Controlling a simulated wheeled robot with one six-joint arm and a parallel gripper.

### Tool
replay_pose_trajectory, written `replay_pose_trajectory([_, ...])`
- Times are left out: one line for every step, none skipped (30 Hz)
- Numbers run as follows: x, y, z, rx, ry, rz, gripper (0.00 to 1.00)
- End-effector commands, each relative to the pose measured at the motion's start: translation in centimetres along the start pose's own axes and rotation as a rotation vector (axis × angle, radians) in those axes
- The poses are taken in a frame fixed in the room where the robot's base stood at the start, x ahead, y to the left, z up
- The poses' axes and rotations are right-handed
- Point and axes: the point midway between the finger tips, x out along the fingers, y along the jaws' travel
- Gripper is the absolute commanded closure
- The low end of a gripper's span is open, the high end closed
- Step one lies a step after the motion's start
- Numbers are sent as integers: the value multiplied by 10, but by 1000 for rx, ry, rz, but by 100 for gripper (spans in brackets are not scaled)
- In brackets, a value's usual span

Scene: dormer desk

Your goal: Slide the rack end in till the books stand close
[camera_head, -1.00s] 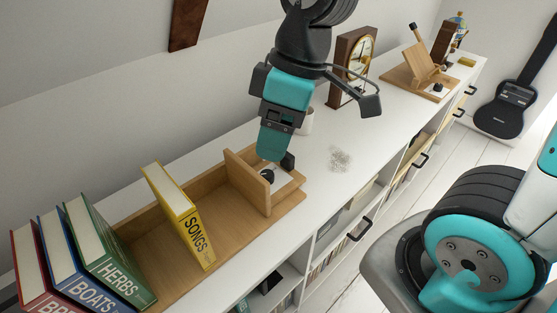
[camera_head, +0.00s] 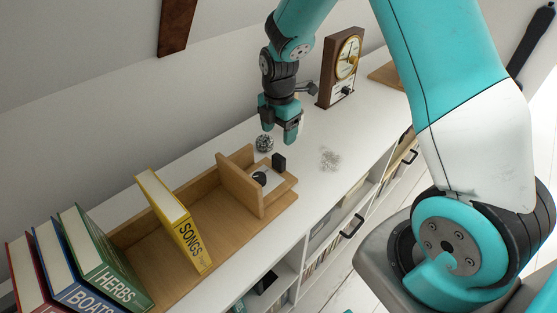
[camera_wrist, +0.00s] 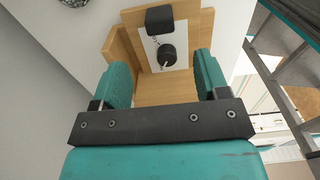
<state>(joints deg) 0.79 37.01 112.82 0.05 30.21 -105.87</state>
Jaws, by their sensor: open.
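The wooden rack (camera_head: 213,228) lies along the white shelf top. Its upright end panel (camera_head: 240,182) stands right of the yellow SONGS book (camera_head: 176,222), with a wide gap between them. The SONGS book leans. The green HERBS (camera_head: 104,262), blue BOATS (camera_head: 66,270) and red book (camera_head: 27,272) stand at the far left, apart from SONGS. Right of the panel are a black knob (camera_head: 260,179) and a black block (camera_head: 279,162) on a white plate. My gripper (camera_head: 280,138) is open and empty, above and behind the plate. In the wrist view its fingers (camera_wrist: 163,78) are apart, with the rack's wood beyond.
A dark speckled ball (camera_head: 264,142) sits behind the rack near the wall. A wooden clock (camera_head: 341,67) stands at the back. A grey speckled patch (camera_head: 329,158) marks the shelf top, which is clear around it. Drawers with black handles line the front.

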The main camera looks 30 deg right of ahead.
Motion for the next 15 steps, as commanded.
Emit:
replay_pose_trajectory([12, -1, 0, 0, 2, -7, 32])
replay_pose_trajectory([19, -1, 0, 0, 2, -6, 32])
replay_pose_trajectory([28, -1, -1, 0, 2, -5, 32])
replay_pose_trajectory([35, -1, -1, 0, 2, -6, 32])
replay_pose_trajectory([42, -1, 0, 0, 2, -5, 32])
replay_pose_trajectory([50, -1, -1, 0, 2, -5, 32])
replay_pose_trajectory([57, -1, -1, 0, 2, -5, 32])
replay_pose_trajectory([63, -1, 0, 0, 2, -4, 32])
replay_pose_trajectory([71, 0, 0, 0, 2, -4, 32])
replay_pose_trajectory([77, -1, 0, 1, 2, -4, 32])
replay_pose_trajectory([82, -1, 0, 1, 2, -3, 32])
replay_pose_trajectory([89, -1, 0, 1, 2, -3, 32])
replay_pose_trajectory([93, 0, 0, 1, 1, -2, 32])
replay_pose_trajectory([97, 0, 0, 1, 1, -1, 32])
replay_pose_trajectory([101, 0, 0, 1, 1, -1, 32])
